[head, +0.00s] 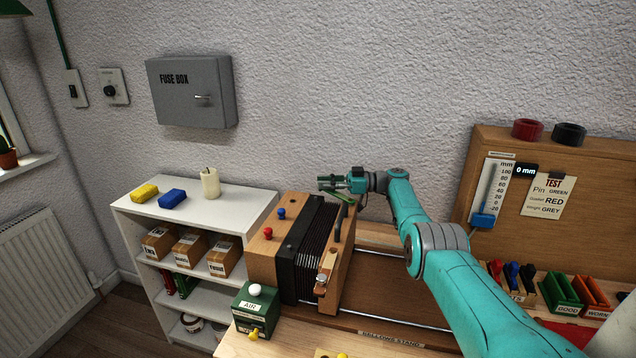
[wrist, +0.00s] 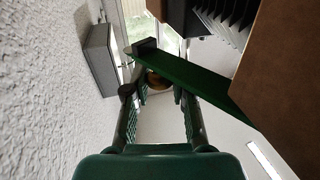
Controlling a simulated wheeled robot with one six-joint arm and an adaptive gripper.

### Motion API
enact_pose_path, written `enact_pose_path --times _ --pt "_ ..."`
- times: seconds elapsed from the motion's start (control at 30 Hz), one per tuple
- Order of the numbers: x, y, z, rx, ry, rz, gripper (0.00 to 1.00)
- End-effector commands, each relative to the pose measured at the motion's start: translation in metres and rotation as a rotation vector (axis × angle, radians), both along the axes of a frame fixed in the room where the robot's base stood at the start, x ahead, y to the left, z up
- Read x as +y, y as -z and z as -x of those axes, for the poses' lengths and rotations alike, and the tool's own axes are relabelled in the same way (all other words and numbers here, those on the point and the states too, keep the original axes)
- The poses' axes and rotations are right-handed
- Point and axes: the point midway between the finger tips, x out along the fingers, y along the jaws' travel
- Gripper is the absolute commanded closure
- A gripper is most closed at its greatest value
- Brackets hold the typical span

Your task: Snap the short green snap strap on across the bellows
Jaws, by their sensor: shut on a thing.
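The bellows (head: 322,240) are dark and pleated, standing between a wooden left block and a wooden right end board; part of the pleats (wrist: 230,18) also shows in the wrist view. The short green snap strap (head: 344,198) is at the top back of the right end board. In the wrist view the strap (wrist: 205,82) runs slantwise beside the pleats, with a dark block at its far end. My gripper (head: 328,186) is above the back of the bellows, shut on the strap. The fingers (wrist: 158,98) partly hide the hold. I cannot tell whether the strap touches the wood.
A second strap-like tan piece (head: 327,270) with a metal stud is on the front of the bellows. A green AIR box (head: 255,309) stands in front left. A white shelf (head: 195,196) stands to the left. The textured wall is close behind my gripper.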

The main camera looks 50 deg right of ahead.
Motion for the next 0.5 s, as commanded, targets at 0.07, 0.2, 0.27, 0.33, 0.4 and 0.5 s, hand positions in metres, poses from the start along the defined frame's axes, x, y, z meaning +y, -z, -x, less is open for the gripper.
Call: enact_pose_path --times 0.07,0.2,0.27,0.33,0.4,0.5 --pt "-0.0001 0.0004 0.0009 0.001 -0.002 0.0 1.0" --pt "0.0 0.0007 0.0009 0.001 -0.003 0.0 1.0" --pt "0.0 0.0008 0.0008 0.001 -0.003 0.0 1.0" --pt "0.0002 0.0009 0.0007 0.001 -0.003 0.0 1.0" --pt "0.0002 0.0009 0.0006 0.001 -0.003 0.0 1.0" --pt "0.0002 0.0009 0.0007 0.001 -0.003 0.0 0.52"
